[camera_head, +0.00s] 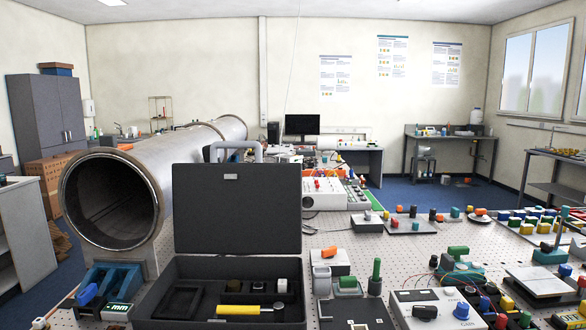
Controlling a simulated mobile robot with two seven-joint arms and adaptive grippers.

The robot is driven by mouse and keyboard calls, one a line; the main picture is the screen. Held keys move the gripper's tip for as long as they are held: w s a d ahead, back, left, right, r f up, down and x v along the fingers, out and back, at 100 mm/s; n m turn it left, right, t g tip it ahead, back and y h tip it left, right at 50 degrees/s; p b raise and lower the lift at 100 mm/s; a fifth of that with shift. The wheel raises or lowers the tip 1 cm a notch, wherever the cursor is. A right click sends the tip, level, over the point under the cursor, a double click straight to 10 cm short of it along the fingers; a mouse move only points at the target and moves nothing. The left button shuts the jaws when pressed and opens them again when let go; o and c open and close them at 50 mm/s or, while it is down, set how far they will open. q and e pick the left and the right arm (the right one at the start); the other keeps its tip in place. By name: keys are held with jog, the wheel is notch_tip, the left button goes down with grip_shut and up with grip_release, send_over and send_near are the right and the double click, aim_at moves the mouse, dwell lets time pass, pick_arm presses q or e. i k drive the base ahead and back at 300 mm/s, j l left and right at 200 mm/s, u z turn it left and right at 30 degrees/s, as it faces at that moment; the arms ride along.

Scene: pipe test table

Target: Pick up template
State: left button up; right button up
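I cannot tell for sure which thing is the template. An open black case (222,265) stands at the front of the table, its lid (237,208) upright. In its tray lie a yellow-handled tool (240,310), a small white-topped piece (281,286) and small dark pieces. A dark square shape (181,302) is at the tray's left; I cannot tell whether it is a recess or a flat piece. A small plate with "mm" lettering (118,307) lies left of the case. Neither gripper is in view.
Boxes with knobs and coloured parts crowd the table right of the case, including a white control box (435,308). Some perforated tabletop (352,240) is bare behind them.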

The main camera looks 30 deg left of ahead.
aim_at(105, 140)
jog(key=u, duration=2.05)
